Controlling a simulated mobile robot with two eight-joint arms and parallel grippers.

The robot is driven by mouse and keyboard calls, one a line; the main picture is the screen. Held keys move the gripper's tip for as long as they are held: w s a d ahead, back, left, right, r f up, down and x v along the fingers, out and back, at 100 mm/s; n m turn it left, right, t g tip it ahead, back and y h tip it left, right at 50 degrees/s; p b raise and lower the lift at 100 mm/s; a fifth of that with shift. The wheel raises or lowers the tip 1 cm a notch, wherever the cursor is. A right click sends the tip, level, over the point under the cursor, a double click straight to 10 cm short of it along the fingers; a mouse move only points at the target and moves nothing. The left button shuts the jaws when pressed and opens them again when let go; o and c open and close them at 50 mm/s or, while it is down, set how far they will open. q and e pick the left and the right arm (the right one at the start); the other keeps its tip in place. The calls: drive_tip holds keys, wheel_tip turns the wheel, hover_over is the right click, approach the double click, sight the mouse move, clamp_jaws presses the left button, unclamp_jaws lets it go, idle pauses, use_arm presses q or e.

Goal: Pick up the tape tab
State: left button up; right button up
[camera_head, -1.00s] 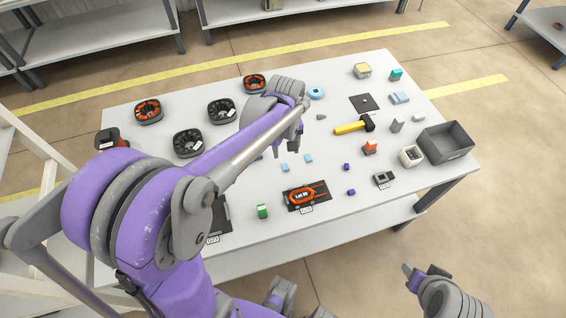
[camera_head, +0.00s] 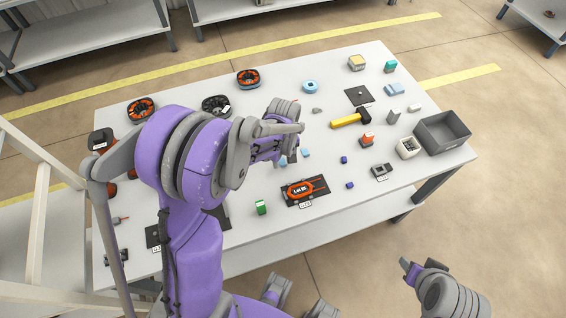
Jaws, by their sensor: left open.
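Two small light-blue squares, which look like tape tabs, lie near the middle of the table. One tape tab (camera_head: 305,153) is in plain view. The other tape tab (camera_head: 283,162) is partly hidden beside my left gripper (camera_head: 278,154). My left gripper is open and points down over the table, close to this tab; its fingertips are small and partly covered by my wrist, so I cannot tell whether they touch anything. My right gripper (camera_head: 418,270) is low at the bottom right, off the table and away from the tabs; its jaw opening is unclear.
An orange coil on a black mat (camera_head: 305,189), a green block (camera_head: 261,207) and purple cubes (camera_head: 344,160) lie nearby. A yellow-handled hammer (camera_head: 350,120) and a grey bin (camera_head: 442,132) are to the right. Wire spools (camera_head: 248,79) stand at the back left.

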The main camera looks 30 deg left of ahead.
use_arm(q)
drive_tip(key=shift+f, duration=0.4)
drive_tip(key=c, duration=0.9)
drive_tip(key=shift+r, duration=0.2)
drive_tip(key=shift+c, duration=0.2)
